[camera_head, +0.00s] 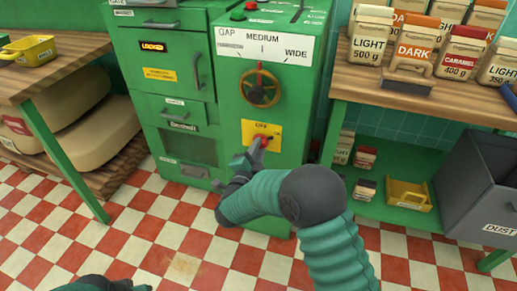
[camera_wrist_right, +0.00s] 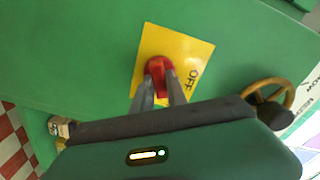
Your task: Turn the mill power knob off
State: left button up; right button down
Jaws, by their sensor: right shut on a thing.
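The red power knob (camera_wrist_right: 158,68) sits on a yellow plate (camera_wrist_right: 185,45) marked OFF, on the front of the green mill (camera_head: 225,125). In the head view the yellow plate (camera_head: 252,128) shows low on the mill, with the knob mostly behind my gripper. My right gripper (camera_wrist_right: 165,78) has its fingers on both sides of the red knob and is shut on it. In the head view my right gripper (camera_head: 255,150) reaches the plate from below. My left gripper is not clearly in view; only a dark and green arm part shows at the bottom left edge.
A brass handwheel (camera_head: 261,89) sits above the plate, under a gap scale (camera_head: 262,45). Sacks (camera_head: 90,140) lie under the left table.

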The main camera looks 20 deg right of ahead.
jog(key=shift+a+n+p, duration=0.15)
jog(key=shift+n+p, duration=2.85)
jog(key=shift+p, duration=0.5)
jog(key=shift+a+n+p, duration=0.1)
jog(key=shift+n+p, duration=2.9)
jog(key=shift+p, duration=0.45)
jog(key=shift+w, duration=0.1)
jog(key=c, duration=1.3)
grip_release()
